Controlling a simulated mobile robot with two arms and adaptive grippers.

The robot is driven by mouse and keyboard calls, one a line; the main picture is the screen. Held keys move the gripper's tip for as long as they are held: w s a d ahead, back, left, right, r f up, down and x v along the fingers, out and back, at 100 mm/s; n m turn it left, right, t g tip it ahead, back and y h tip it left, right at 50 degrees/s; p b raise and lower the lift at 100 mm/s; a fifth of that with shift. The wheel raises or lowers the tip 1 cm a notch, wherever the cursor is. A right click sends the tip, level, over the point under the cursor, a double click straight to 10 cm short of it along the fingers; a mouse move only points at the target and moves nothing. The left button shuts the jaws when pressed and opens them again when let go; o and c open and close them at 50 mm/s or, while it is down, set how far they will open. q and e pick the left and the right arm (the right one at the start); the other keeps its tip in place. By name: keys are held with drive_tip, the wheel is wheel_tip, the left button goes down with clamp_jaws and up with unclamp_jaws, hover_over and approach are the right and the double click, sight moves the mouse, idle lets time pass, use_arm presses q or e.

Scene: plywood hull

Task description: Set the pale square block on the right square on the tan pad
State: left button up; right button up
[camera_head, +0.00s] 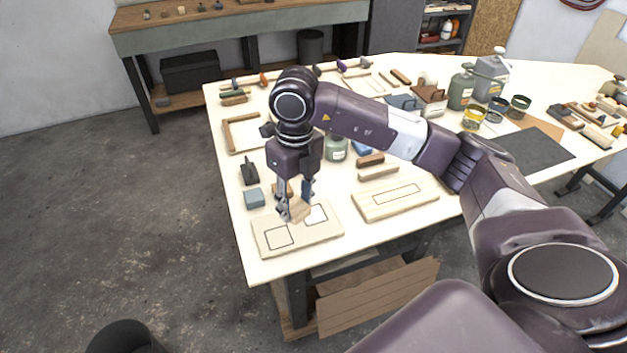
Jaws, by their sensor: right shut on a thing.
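The tan pad (264,249) lies near the table's front left corner. It has an outlined left square (278,238) and a whiter right square (317,215). My right gripper (296,208) comes down over the pad's back edge, fingers pointing down, shut on a pale wooden block (299,211). The block is at the left edge of the right square and partly overlaps it in the picture. The fingers hide part of the block. I cannot tell whether it touches the pad. My left gripper is out of view.
A second wooden board (420,200) with one outlined rectangle lies right of the pad. A blue-grey block (254,198) and a dark tool (249,171) stand behind left. A green jar (336,148) and wooden blocks (378,173) stand behind. The table's front edge is close.

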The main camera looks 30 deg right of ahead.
drive_tip(key=w+d+m, duration=0.2)
drive_tip(key=d+m, duration=0.1)
drive_tip(key=m, duration=0.7)
drive_tip(key=m+b, duration=0.2)
drive_tip(key=m, duration=1.1)
hover_over(314, 215)
drive_tip(key=shift+f, duration=3.7)
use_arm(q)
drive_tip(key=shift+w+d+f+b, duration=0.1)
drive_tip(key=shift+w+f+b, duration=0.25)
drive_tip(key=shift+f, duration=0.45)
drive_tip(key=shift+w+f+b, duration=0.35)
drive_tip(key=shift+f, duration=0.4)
use_arm(e)
drive_tip(key=shift+w+f, duration=0.1)
drive_tip(key=shift+f, duration=1.05)
drive_tip(key=o, duration=1.1)
